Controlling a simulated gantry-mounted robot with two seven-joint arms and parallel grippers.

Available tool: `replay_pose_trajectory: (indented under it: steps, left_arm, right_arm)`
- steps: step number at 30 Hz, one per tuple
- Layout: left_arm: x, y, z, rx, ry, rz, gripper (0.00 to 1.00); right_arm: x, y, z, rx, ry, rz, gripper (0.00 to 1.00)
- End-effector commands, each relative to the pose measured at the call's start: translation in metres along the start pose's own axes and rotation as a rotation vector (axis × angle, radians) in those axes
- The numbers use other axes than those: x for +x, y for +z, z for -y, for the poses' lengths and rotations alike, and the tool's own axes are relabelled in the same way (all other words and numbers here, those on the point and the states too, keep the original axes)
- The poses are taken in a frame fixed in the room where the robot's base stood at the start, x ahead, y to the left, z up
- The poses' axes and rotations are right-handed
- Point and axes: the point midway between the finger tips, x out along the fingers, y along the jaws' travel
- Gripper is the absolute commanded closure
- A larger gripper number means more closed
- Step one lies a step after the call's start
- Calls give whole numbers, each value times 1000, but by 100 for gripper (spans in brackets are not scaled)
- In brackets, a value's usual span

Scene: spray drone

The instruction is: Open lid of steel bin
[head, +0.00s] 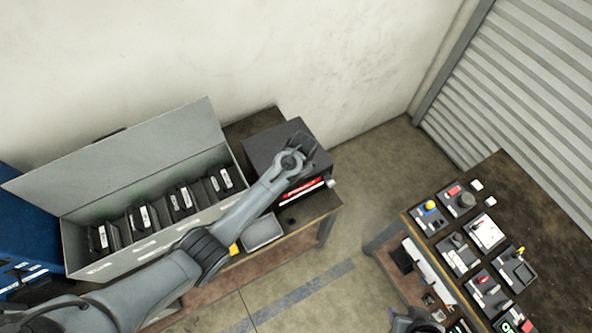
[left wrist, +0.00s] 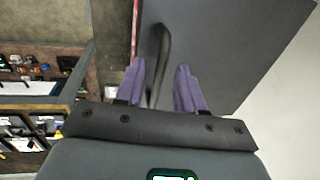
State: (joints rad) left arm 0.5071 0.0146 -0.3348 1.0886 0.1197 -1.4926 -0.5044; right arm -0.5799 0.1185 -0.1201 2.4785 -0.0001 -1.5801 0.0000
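A dark grey steel bin (head: 272,143) with a red and white strip along its front stands at the right end of the far workbench. Its top looks shut. My left gripper (head: 308,158) is at the bin's right side in the head view, partly hidden by its own wrist. In the left wrist view the two purple fingers of my left gripper (left wrist: 157,88) are apart. A black curved handle (left wrist: 163,50) shows between them, beside the dark bin panel (left wrist: 225,45); I cannot tell whether they touch it. Part of my right gripper (head: 416,322) shows at the bottom edge.
A long light grey case (head: 130,160) with its lid raised stands left of the bin, holding several black packs. A small grey tray (head: 263,232) sits in front. A second bench (head: 540,190) with several parts is at right. Open floor lies between the benches.

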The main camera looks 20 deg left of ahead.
Motion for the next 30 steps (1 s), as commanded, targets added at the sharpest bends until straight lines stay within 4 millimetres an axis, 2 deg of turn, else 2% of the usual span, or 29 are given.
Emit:
replay_pose_trajectory:
  steps: [8, 15, 16, 30]
  left_arm:
    - [0, 0, 0, -1, 0, 0, 62]
    - [0, 0, 0, -1, 0, 0, 97]
    - [0, 0, 0, -1, 0, 0, 100]
    - [-1, -2, 3, -2, 12, 0, 100]
  right_arm:
    - [0, 0, 1, 3, -2, -2, 57]
    - [0, 0, 1, 3, -2, -2, 57]
    - [0, 0, 1, 3, -2, -2, 57]
    - [2, 1, -1, -6, 5, 0, 57]
